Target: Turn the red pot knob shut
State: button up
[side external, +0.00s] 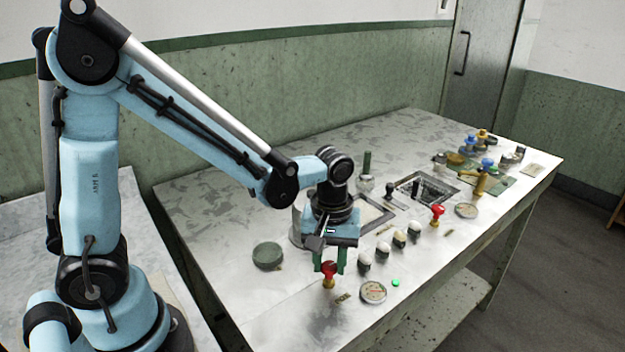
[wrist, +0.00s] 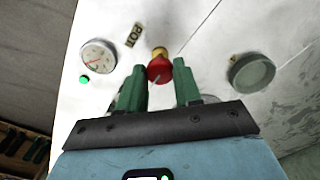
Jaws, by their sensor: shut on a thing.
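The red pot knob (side external: 329,268) stands on a short brass stem near the front edge of the metal table. In the wrist view the red knob (wrist: 160,70) is between the tips of my green fingers, with a "POT" label (wrist: 134,35) beside it. My gripper (side external: 330,262) points down over the knob, and its jaws (wrist: 159,76) are shut on it. A round gauge (side external: 373,292) and a lit green lamp (side external: 395,282) are to the right of the knob; the gauge (wrist: 99,55) and lamp (wrist: 84,79) also show in the wrist view.
A round green disc (side external: 268,255) lies left of my gripper. Several dark-and-white pieces (side external: 382,252) stand in a row to the right. Beyond them are a second red knob (side external: 437,213) and a recessed basin (side external: 448,186). The table's left part is mostly clear.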

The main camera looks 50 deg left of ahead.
jog(key=shift+m, duration=0.3)
jog(key=m, duration=0.3)
jog(key=shift+m, duration=0.3)
jog(key=m, duration=0.4)
jog(key=shift+m, duration=0.3)
jog(key=m, duration=0.4)
jog(key=shift+m, duration=0.3)
jog(key=m, duration=0.4)
jog(key=shift+m, duration=0.3)
jog(key=o, duration=1)
jog(key=shift+o, duration=0.2)
jog(key=shift+r, duration=0.15)
